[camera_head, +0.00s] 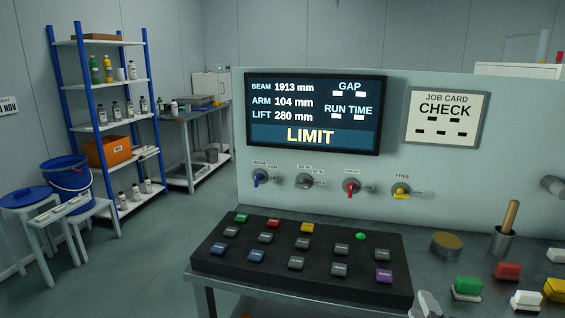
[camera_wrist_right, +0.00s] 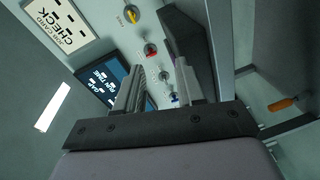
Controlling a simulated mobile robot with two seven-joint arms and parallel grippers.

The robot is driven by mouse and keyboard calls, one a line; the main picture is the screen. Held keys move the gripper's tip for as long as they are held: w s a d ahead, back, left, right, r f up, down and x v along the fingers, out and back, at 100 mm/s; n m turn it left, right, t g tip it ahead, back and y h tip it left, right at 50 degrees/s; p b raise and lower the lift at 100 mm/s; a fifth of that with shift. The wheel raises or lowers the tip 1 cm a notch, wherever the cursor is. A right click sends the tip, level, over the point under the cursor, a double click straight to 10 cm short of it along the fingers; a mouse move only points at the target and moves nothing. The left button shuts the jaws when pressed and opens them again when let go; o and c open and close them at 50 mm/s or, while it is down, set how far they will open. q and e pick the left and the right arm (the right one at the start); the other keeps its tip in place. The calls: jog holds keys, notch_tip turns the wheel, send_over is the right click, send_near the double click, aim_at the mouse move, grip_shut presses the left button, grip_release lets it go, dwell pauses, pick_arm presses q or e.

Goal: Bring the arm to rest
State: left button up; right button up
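In the head view, a tip of my right gripper (camera_head: 428,304) shows at the bottom edge, just right of the black button console (camera_head: 300,284). The rest of it is out of frame. In the right wrist view my right gripper (camera_wrist_right: 162,75) has its two fingers apart with nothing held between them; the wall panel lies beyond. The dark display (camera_head: 315,112) reads BEAM 1913 mm, ARM 104 mm, LIFT 280 mm and LIMIT on a blue band. Blue (camera_head: 260,177), grey (camera_head: 304,181), red (camera_head: 351,187) and yellow (camera_head: 401,190) knobs sit below it. My left gripper is not in view.
A job card (camera_head: 446,118) reads CHECK. Right of the console stand a round tin (camera_head: 446,243), a cup with a wooden handle (camera_head: 503,240) and several coloured blocks, including a green one (camera_head: 467,287). A shelf (camera_head: 103,130) and a blue bucket (camera_head: 70,184) stand left, beyond clear floor.

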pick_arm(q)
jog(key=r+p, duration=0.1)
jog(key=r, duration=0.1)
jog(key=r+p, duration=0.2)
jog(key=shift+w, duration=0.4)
pick_arm(e)
jog(key=s+a+f+m+g+y, duration=0.2)
jog(key=s+f+m, duration=0.3)
jog(key=s+f, duration=0.3)
jog(key=s+a+f+m+g+y, duration=0.3)
jog(key=s+f+m, duration=0.3)
jog(key=s, duration=0.7)
notch_tip(320, 180, down, 2)
jog(key=shift+s+a+f+g, duration=0.2)
jog(key=shift+a+g, duration=0.3)
jog(key=shift+a, duration=0.25)
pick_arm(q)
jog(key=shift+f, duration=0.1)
